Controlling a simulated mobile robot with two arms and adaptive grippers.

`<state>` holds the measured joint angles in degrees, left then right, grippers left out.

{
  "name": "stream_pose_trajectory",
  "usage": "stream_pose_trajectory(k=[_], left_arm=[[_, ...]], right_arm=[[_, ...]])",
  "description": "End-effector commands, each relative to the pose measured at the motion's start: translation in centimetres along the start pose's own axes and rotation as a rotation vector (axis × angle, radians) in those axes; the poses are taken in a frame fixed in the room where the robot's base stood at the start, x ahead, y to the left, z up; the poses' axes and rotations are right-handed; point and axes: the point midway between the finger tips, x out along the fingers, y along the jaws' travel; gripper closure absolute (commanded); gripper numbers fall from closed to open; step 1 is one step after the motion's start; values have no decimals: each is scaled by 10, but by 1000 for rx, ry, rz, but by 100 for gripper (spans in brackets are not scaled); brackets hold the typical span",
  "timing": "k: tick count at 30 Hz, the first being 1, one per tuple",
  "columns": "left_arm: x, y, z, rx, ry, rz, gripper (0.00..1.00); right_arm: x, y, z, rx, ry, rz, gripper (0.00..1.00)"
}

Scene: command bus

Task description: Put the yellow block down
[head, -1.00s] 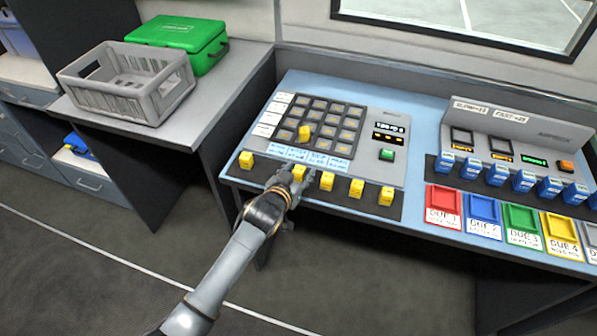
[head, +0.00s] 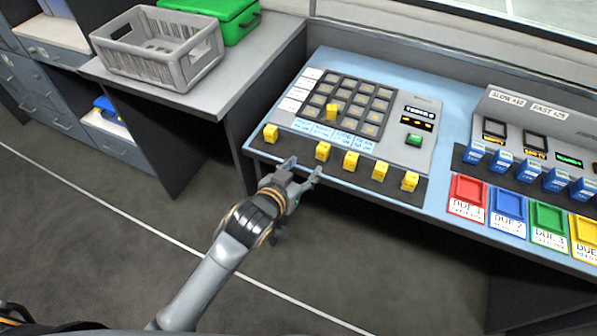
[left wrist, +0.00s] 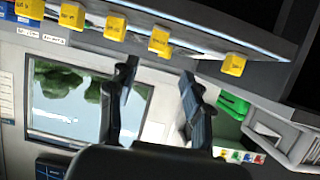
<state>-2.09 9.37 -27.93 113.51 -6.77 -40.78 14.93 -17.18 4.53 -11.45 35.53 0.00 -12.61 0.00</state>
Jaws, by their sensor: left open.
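One yellow block (head: 332,110) stands on the button grid of the grey panel (head: 425,103). Several more yellow blocks, such as the leftmost one (head: 271,133), stand along a dark strip (head: 297,146) at the desk's front, with a wider gap right of the leftmost. My left gripper (head: 303,168) is open and empty, at the desk's front edge just before that gap. In the left wrist view, its open fingers (left wrist: 158,73) have nothing between them, and the row of yellow blocks (left wrist: 159,40) shows beyond. My right gripper is out of view.
On the right, blue blocks (head: 501,160) stand in a row behind coloured DUE trays (head: 467,190). A grey crate (head: 160,55) and a green case (head: 225,12) sit on the left counter. The floor before the desk is clear.

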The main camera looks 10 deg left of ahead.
Motion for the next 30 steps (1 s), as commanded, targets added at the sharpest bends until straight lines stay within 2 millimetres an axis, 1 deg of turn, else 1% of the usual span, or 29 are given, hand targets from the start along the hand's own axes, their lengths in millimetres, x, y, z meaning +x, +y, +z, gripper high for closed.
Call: stream_pose_trajectory(k=[1, 5, 13, 15, 17, 19, 20, 21, 23, 24, 26, 27, 29, 30], left_arm=[[-7, 0, 1, 0, -1, 0, 50], [-16, 0, 0, 0, -1, -1, 50], [-18, 0, 1, 1, -2, -1, 50], [-15, -2, 8, 1, -16, -4, 50], [-8, -6, 27, 1, -48, -11, 50], [3, -13, 67, 1, -113, -23, 50], [8, -17, 90, 1, -149, -30, 50], [13, -24, 124, 1, -205, -40, 50], [16, -33, 183, -2, -294, -55, 50], [14, -38, 224, -5, -356, -63, 50], [5, -45, 285, -14, -447, -74, 50], [-5, -48, 324, -18, -506, -80, 50], [-26, -51, 382, -28, -597, -88, 50], [-43, -52, 420, -36, -656, -93, 50]], right_arm=[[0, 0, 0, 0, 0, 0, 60], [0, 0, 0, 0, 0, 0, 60], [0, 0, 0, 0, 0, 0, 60], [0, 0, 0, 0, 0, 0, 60], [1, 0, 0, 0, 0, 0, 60], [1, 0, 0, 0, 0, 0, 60], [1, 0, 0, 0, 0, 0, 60], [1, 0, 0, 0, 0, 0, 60], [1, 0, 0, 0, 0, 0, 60], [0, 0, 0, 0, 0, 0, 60], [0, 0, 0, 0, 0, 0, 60], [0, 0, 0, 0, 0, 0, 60], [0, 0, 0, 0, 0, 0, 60], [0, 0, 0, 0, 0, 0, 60]])
